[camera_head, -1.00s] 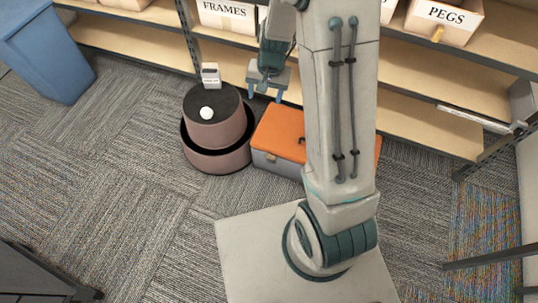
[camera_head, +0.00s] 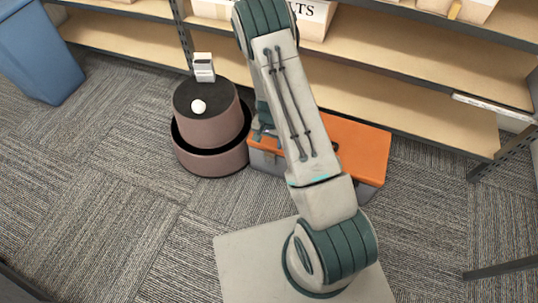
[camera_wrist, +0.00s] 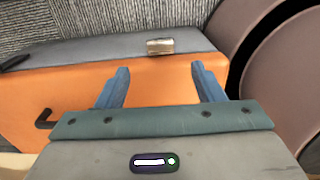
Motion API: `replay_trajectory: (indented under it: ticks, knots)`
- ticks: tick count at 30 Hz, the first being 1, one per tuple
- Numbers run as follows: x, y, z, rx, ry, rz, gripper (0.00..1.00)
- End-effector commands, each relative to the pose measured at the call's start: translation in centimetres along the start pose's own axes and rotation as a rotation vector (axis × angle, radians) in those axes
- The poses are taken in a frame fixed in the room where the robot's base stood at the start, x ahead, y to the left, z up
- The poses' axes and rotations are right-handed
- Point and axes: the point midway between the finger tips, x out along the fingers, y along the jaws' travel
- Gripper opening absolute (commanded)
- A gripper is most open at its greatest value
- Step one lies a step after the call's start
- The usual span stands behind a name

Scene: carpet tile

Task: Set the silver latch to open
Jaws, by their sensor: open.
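The toolbox has an orange lid (camera_head: 355,145) and a grey body (camera_head: 268,163). It stands on the carpet behind my arm, which hides its middle in the head view. The silver latch (camera_wrist: 160,46) is a small metallic block on the grey side, at the edge of the orange lid, in the wrist view. I cannot make out the latch in the head view. My gripper (camera_wrist: 160,68) is open and empty, its two blue fingers over the orange lid and pointing towards the latch. The latch lies a little beyond the fingertips, between their lines. Contact is not visible.
A round two-tier brownish stand (camera_head: 207,125) is beside the toolbox, bearing a white ball (camera_head: 198,107) and a small white box (camera_head: 204,67). Shelving (camera_head: 420,85) runs behind. A black handle (camera_wrist: 44,118) is on the lid. A blue bin (camera_head: 40,50) stands far left.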

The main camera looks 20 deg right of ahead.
Motion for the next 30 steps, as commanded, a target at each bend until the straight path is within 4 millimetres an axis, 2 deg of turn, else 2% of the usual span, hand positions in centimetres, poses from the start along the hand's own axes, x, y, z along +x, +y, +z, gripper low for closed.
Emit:
replay_trajectory:
  ticks: [1,3,10,16,25,26,30]
  knots:
    - [1.8,0.1,0.1,0.001,-0.003,0.002,0.62]
    - [3.3,0.0,0.1,0.001,-0.003,0.001,0.62]
    - [7.1,0.0,0.1,0.000,-0.002,0.000,0.62]
    - [8.4,0.0,0.0,0.000,-0.001,-0.001,0.62]
    - [8.5,0.0,0.1,-0.001,-0.001,0.000,0.62]
    - [8.5,0.0,0.1,-0.001,-0.001,0.000,0.56]
    - [8.5,0.0,0.1,-0.001,-0.001,0.000,0.17]
